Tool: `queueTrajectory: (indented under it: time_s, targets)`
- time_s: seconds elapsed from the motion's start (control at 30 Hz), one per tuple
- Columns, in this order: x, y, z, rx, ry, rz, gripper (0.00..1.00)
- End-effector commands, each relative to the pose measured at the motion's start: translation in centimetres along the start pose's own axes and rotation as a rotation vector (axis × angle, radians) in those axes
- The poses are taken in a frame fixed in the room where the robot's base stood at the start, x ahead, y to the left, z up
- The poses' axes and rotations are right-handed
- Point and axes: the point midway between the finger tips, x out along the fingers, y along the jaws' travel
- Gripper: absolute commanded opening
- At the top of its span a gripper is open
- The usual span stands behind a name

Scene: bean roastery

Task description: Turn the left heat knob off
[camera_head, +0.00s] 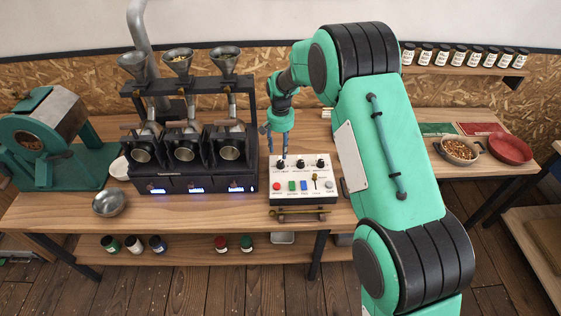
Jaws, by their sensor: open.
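A white control box (302,195) stands on the wooden table. It has a row of black knobs along its back part and coloured buttons with a small lever in front. The left knob (281,164) is at the box's back left corner. My gripper (278,148) points down over that knob, with its fingers open. The fingertips are at or just above the knob, and I cannot tell whether they touch it. The knob's pointer is too small to read, and the fingers partly hide it.
A black roaster (190,186) with several hoppers stands left of the box. A metal bowl (109,203) and a green machine (45,150) are farther left. A bean pan (459,150) and red bowl (510,148) are at right.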

Motion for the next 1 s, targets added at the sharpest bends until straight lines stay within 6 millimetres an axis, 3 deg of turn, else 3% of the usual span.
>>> queueTrajectory:
  time_s: [0.2, 0.5, 0.97, 1.0]
  targets:
    - [3.8, 0.0, 0.1, 0.000, -0.003, 0.001, 0.45]
    - [7.0, 0.0, 0.1, 0.000, -0.002, 0.001, 0.45]
    - [7.7, 0.0, 0.0, 0.000, 0.000, 0.000, 0.45]
    - [7.7, 0.0, 0.0, 0.000, 0.000, 0.000, 0.37]
